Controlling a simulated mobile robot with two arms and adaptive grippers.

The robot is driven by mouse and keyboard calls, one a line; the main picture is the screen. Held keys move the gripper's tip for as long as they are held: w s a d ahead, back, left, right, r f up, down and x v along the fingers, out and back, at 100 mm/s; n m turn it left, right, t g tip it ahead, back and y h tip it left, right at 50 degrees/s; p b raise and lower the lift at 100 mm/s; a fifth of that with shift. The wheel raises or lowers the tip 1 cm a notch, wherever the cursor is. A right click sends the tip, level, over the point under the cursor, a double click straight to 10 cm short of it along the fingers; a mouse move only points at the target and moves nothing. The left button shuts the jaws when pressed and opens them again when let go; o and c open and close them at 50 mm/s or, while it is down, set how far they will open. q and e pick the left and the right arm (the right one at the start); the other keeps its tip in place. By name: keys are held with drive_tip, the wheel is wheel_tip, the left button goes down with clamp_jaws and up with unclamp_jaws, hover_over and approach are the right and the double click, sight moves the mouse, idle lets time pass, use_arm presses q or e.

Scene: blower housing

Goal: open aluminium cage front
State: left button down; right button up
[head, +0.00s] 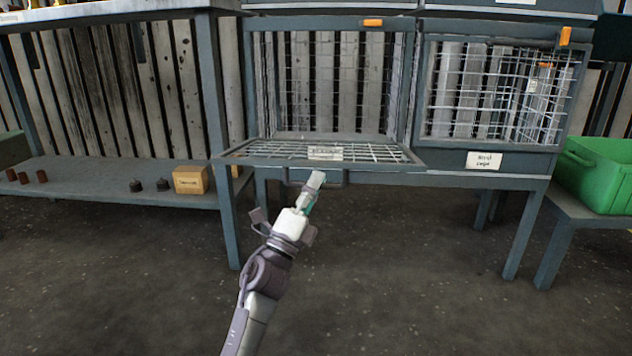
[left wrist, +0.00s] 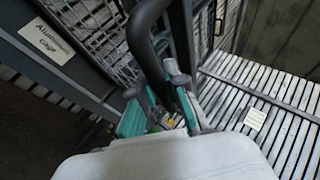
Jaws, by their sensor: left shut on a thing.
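The aluminium cage front (head: 385,154) is a wire-mesh door in a dark frame, folded down to about level at the left cage, with the inside open. A white label on it (head: 324,153) is too small to read in the head view, but in the left wrist view the label (left wrist: 45,42) reads "Aluminium Cage". My left gripper (head: 314,184) is at the door's front edge, shut on the dark bar handle (left wrist: 148,45). Its teal-sided fingers (left wrist: 170,110) show around the handle in the left wrist view. My right gripper is in neither view.
The right cage (head: 490,95) is closed, labelled "Steel cage", with an orange latch (head: 565,36). A green crate (head: 600,172) stands at the far right. A shelf (head: 110,188) at left holds a small box (head: 190,180) and several dark cylinders. The floor in front is clear.

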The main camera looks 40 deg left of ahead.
sight(315, 162)
use_arm(q)
drive_tip(key=shift+s+d, duration=0.1)
idle(0.3)
drive_tip(key=c, duration=1.2)
unclamp_jaws()
drive_tip(key=shift+h, duration=0.3)
wheel_tip(315, 162, up, 10)
drive_tip(key=shift+f, duration=0.2)
